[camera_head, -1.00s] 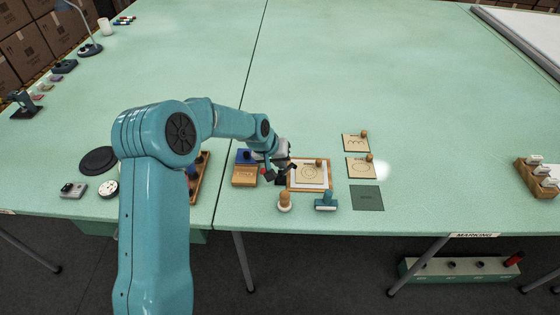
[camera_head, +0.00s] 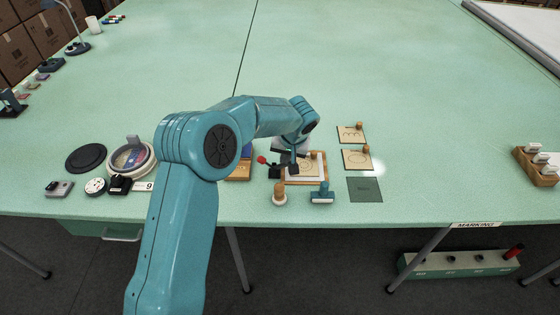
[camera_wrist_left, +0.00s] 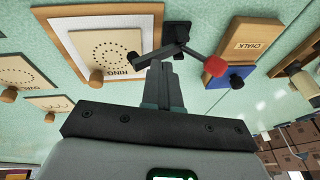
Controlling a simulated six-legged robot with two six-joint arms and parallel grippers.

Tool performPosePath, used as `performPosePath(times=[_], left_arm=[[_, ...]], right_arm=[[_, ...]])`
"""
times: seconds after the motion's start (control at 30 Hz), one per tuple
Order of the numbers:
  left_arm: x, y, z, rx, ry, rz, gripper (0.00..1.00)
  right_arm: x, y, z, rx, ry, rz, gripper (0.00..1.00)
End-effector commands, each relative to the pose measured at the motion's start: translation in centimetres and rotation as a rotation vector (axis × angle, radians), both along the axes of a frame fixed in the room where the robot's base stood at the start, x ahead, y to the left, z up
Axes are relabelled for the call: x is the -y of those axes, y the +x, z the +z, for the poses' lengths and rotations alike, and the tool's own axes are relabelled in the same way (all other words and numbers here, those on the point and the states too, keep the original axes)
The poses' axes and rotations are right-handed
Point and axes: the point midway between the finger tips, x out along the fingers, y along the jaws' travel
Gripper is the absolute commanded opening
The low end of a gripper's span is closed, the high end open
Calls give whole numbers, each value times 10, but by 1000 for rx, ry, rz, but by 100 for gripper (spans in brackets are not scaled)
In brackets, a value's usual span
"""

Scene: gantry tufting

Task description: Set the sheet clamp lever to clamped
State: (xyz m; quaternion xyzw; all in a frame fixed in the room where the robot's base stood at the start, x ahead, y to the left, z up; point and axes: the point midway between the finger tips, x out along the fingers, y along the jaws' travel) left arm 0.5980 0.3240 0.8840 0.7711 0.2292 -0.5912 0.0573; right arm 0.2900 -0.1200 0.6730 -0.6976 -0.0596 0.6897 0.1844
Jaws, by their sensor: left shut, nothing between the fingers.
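The sheet clamp stands at the left edge of a wood-framed board (camera_head: 288,183). Its lever ends in a red knob (camera_head: 262,159), which points left in the head view. The knob also shows in the wrist view (camera_wrist_left: 215,66), with the black clamp base (camera_wrist_left: 178,38) behind it. A white sheet and a RING stencil plate (camera_wrist_left: 105,52) lie on the board. My left gripper (camera_head: 288,162) is over the board, just right of the knob. Its fingers (camera_wrist_left: 161,70) are shut and empty, close to the lever's bar; contact is unclear. My right gripper is out of view.
A wooden stamp (camera_head: 279,194) and a blue stamp (camera_head: 322,193) stand in front of the board. Stencil plates (camera_head: 351,134) and a dark green pad (camera_head: 365,189) lie to the right. A CHALK box (camera_wrist_left: 255,37) is beside the clamp.

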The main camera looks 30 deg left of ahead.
Motion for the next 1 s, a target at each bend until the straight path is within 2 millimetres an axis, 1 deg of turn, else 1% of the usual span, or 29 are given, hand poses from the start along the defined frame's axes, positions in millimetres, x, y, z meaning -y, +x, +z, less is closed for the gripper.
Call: performPosePath(times=[0.03, 0.1, 0.5, 0.73, 1.0], left_arm=[[4, 3, -7, -21, 37, -4, 0], [7, 4, -8, -56, 91, -3, 0], [17, 10, -20, -209, 338, -1, 0], [18, 11, -23, -207, 333, -1, 0], [19, 11, -24, -205, 330, -2, 0]], right_arm=[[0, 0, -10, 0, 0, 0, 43], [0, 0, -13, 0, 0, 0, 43], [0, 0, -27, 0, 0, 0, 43], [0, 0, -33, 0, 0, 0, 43], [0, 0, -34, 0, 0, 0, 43]])
